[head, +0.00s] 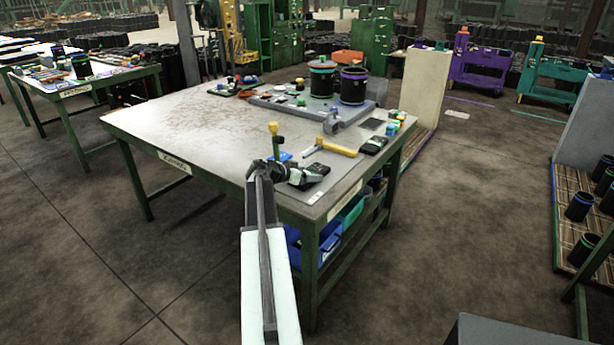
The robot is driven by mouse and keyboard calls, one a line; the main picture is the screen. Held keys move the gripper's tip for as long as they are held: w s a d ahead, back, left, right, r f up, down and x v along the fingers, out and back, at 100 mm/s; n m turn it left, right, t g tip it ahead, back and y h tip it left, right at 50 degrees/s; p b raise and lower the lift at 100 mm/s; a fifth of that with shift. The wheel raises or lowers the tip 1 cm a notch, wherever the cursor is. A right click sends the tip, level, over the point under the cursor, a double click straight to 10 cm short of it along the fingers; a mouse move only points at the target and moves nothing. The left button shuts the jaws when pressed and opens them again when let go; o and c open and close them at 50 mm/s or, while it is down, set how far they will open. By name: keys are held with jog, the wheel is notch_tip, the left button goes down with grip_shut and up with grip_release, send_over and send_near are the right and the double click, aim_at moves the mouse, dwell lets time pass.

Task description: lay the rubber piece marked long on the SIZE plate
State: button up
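My arm reaches up from the bottom middle to the front corner of a green-legged work table (190,130). My gripper (272,168) is at that corner, small and dark, and its fingers cannot be made out. A dark upright piece with a yellow top (274,129) shows just above it; I cannot tell whether it is held. Two dark cylinders stand at the back of the table, one with a green band (322,80) and one with a purple band (353,88). No marking "long" or "SIZE" is readable, so neither the piece nor the plate can be told.
A yellow-handled tool (330,148), a dark device (308,176) and small coloured items lie along the table's right side. A pale upright panel (425,88) stands behind. More dark cylinders (580,207) stand at right. Floor (470,200) between is clear.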

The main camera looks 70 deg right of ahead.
jog(key=o, duration=0.4)
jog(key=shift+r, duration=0.15)
jog(key=p+v, duration=0.5)
jog(key=v, duration=0.6)
jog(key=shift+w+a+r, duration=0.1)
jog(key=shift+a+r, duration=0.1)
jog(key=shift+w+a, duration=0.1)
jog(key=shift+a, duration=0.15)
jog(key=shift+w, duration=0.1)
